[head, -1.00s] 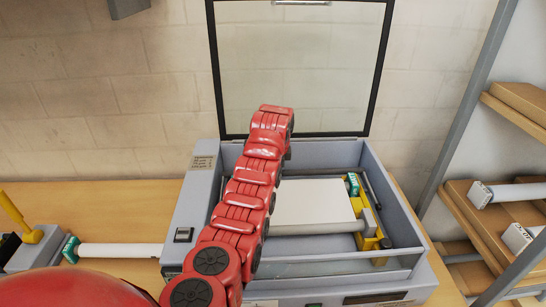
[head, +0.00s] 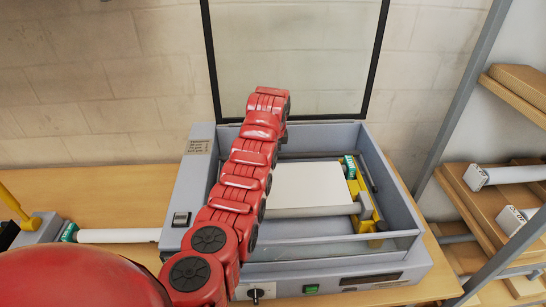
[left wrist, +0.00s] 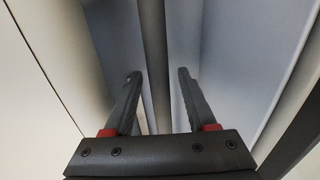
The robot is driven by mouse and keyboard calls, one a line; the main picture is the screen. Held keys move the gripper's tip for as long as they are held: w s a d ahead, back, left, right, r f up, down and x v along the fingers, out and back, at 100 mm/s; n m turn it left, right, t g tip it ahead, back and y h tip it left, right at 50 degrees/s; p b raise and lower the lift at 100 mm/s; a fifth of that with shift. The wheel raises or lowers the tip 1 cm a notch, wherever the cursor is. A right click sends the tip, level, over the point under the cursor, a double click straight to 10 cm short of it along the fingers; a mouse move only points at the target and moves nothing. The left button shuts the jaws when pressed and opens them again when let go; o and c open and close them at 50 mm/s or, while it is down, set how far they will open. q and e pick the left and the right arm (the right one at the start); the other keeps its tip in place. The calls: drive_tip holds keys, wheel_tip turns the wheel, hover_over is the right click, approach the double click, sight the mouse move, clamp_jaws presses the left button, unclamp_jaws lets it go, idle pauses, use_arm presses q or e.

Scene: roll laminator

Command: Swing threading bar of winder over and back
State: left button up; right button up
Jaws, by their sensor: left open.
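The laminator (head: 184,205) stands on the bench with its clear lid (head: 290,55) raised. Inside it a white sheet (head: 308,187) lies beside a grey roller (head: 320,210) and a yellow bracket (head: 364,203) at the right end. My red left arm reaches over the left part of the machine, and its gripper is hidden in the head view. In the left wrist view my left gripper (left wrist: 158,78) is open. A long grey bar (left wrist: 154,55) passes between its fingers in that picture, apart from both fingertips. I cannot tell for sure that this is the threading bar. My right gripper is out of view.
Grey walls enclose the machine's bay, close around the gripper. A green button (head: 311,289) and a knob (head: 256,292) sit on the front panel. A white roll (head: 118,236) lies on the bench (head: 100,200) at left. Shelves (head: 470,215) with rolls stand at right.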

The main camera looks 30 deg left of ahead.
use_arm(q)
drive_tip(key=shift+r, duration=0.15)
drive_tip(key=b+v, duration=0.2)
drive_tip(key=v, duration=0.2)
drive_tip(key=shift+r+b, duration=0.35)
drive_tip(key=shift+r, duration=0.05)
drive_tip(key=p+v, duration=0.9)
drive_tip(key=v, duration=0.3)
drive_tip(key=shift+p, duration=0.4)
drive_tip(key=shift+s+d+r, duration=0.1)
